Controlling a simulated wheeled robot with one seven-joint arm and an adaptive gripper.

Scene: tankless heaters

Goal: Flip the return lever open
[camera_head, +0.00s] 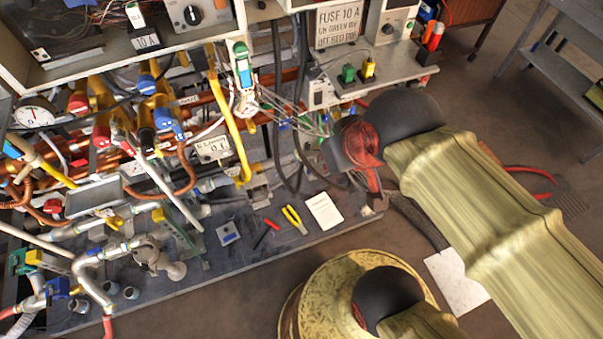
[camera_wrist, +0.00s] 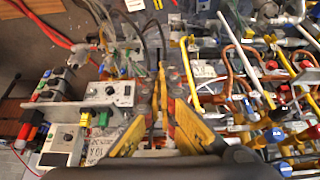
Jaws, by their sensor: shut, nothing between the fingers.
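Several valves with coloured handles sit on the copper and grey pipework at the left of the head view. They include a red handle (camera_head: 78,103), a blue handle (camera_head: 165,120) and a yellow lever (camera_head: 243,150). I cannot tell which one is the return lever. My gripper (camera_head: 348,152) is right of the pipework, over the board's right part, apart from the red and blue handles. In the wrist view my gripper (camera_wrist: 160,92) has its yellow and red fingers pointing up the picture, shut and empty. Valve handles, such as a blue one (camera_wrist: 278,132), lie to its right there.
A shelf with a grey control box (camera_head: 390,22) and a fuse sign (camera_head: 338,25) stands behind my gripper. Black cables (camera_head: 278,110) hang left of it. Pliers (camera_head: 294,219) and a white card (camera_head: 324,211) lie on the board.

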